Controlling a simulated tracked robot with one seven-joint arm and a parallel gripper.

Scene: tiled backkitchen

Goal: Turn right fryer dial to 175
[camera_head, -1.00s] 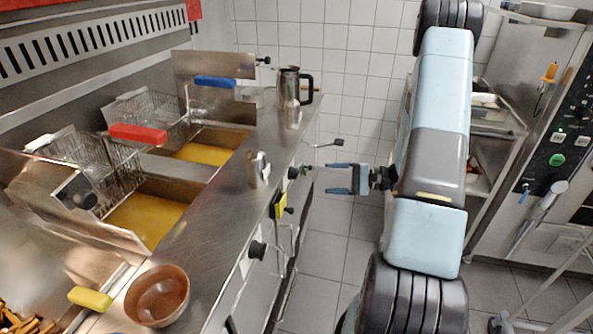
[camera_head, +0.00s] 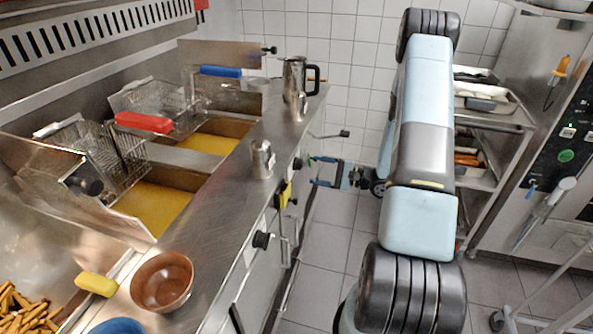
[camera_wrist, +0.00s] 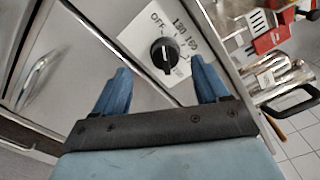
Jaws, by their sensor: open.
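The right fryer dial (camera_wrist: 164,56) is a black round knob on a white plate marked OFF, 130, 160 and a further number partly hidden by the knob. It carries a pale pointer line; the exact setting is hard to read. In the head view the dial (camera_head: 297,164) is at the far end of the counter front. My gripper (camera_head: 313,170) is open and empty, with its blue fingers facing the dial. In the wrist view my gripper (camera_wrist: 162,85) has one finger on each side below the knob, which appears just beyond the fingertips, not gripped.
Another black knob (camera_head: 262,240) and a yellow item (camera_head: 284,194) are on the counter front. A steel jug (camera_head: 294,85) and a shaker (camera_head: 262,158) stand on the counter edge. A bowl (camera_head: 162,281) stands nearer. A rack (camera_head: 490,125) is at right.

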